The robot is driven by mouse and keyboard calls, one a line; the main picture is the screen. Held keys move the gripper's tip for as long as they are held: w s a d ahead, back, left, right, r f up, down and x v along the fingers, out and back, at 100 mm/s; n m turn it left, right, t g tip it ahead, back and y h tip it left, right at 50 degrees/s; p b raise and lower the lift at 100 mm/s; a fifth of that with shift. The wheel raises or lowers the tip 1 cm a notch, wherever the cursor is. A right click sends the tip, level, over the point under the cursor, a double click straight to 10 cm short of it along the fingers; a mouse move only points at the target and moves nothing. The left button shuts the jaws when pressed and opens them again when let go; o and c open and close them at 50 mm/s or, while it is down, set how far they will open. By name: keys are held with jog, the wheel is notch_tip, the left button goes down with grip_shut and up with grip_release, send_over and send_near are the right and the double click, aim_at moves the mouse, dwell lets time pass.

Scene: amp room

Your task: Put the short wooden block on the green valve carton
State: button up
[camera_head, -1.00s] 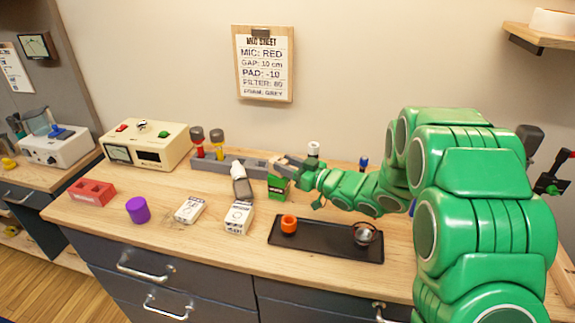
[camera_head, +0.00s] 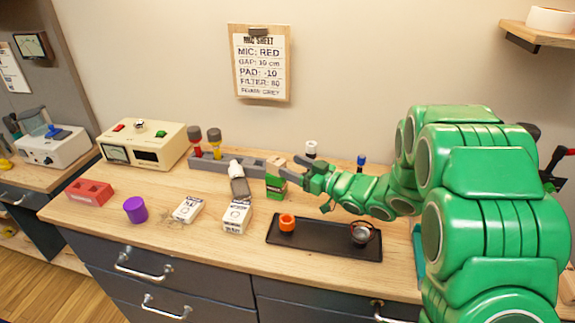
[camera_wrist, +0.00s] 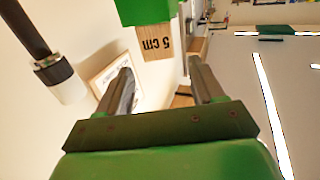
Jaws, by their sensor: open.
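The green valve carton (camera_head: 277,187) stands upright on the bench behind the black tray. The short wooden block (camera_head: 273,168) sits on top of it. In the wrist view, which looks upside down, the block (camera_wrist: 157,44), marked "5 cm", touches the green carton (camera_wrist: 147,11). My gripper (camera_head: 288,166) is just right of the block at about its height. In the wrist view my gripper (camera_wrist: 160,70) has its fingers spread with nothing between them, and the block is beyond the fingertips. The block's far side is hidden.
A black tray (camera_head: 325,248) with an orange ring and a metal cup lies in front. A grey rack (camera_head: 215,170) stands behind left. A white box (camera_head: 237,218), a purple cylinder (camera_head: 136,210) and a red block (camera_head: 89,191) are leftward. A white-topped cylinder (camera_head: 311,149) stands behind my gripper.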

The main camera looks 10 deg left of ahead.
jog(key=v, duration=0.8)
jog(key=shift+d, duration=0.25)
jog(key=shift+s, duration=0.1)
